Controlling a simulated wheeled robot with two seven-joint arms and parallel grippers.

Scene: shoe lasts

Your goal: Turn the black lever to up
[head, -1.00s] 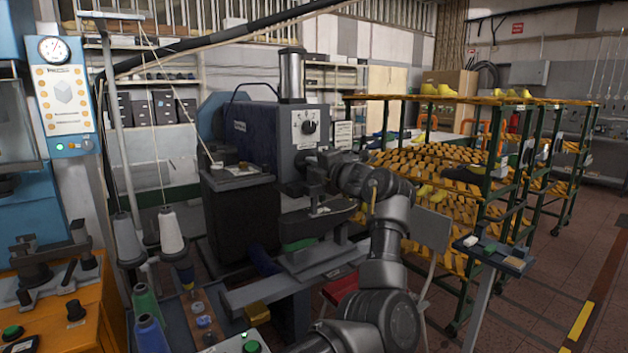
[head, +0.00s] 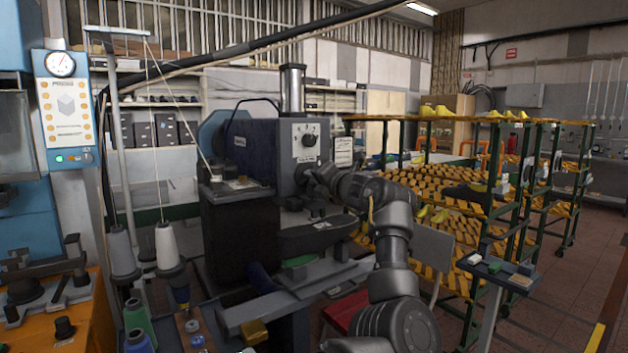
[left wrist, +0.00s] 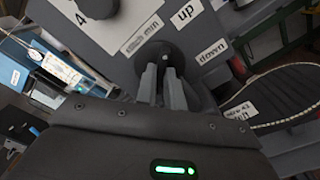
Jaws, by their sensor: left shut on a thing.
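The grey-blue machine (head: 255,145) stands in the middle of the head view, with a dial panel on its front. My left gripper (head: 308,178) is at the machine's front, below this panel. In the left wrist view, the gripper (left wrist: 163,75) is shut at the round black lever (left wrist: 180,56), its two fingers close together over it. The fingers hide much of the lever, so its exact angle is hard to tell. The "up" label (left wrist: 183,14) is above and right of the lever, and the "down" label (left wrist: 212,52) is to its right. My right gripper is not in view.
A green and yellow rack (head: 440,180) with shoe lasts stands to the right of the machine. A small stand with a tray (head: 497,270) is at the front right. Thread cones (head: 167,246) stand left of the machine.

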